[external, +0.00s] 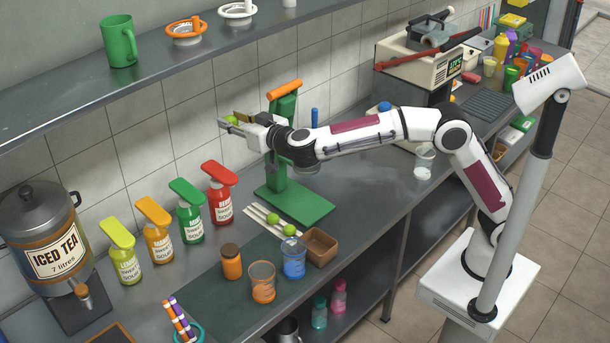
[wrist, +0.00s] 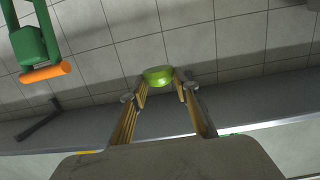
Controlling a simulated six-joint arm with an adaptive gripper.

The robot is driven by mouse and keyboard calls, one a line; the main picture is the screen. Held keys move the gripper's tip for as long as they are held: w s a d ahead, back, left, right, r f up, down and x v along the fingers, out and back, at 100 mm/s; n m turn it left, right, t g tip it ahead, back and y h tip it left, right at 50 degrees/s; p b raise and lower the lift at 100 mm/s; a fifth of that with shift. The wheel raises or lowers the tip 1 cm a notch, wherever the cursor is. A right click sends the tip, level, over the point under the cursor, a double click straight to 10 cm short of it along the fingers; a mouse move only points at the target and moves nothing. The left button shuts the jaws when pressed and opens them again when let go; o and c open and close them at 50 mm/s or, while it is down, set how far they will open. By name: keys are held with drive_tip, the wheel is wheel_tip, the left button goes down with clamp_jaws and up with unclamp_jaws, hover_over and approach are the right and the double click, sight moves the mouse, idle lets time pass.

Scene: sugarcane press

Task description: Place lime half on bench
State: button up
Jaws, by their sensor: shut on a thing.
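My gripper (external: 236,121) is shut on a green lime half (external: 230,119), held at the fingertips high above the bench (external: 365,183), near the tiled wall. In the wrist view the lime half (wrist: 158,75) sits between the two fingertips of my gripper (wrist: 160,88), with its pale green face partly showing.
The green press (external: 290,195) with an orange handle stands beside my gripper. A shelf (external: 160,75) runs above. The bench right of the press is fairly clear.

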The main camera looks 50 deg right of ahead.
drive_tip(key=s+a+f, duration=0.4)
drive_tip(key=s+a, duration=0.3)
drive_tip(key=a, duration=0.4)
hover_over(234, 309)
wheel_tip(234, 309, down, 32)
drive_tip(key=shift+f, duration=0.55)
drive_tip(key=shift+f, duration=0.15)
drive_tip(key=shift+f, duration=3)
drive_tip(key=shift+f, duration=1.85)
drive_tip(key=shift+f, duration=0.15)
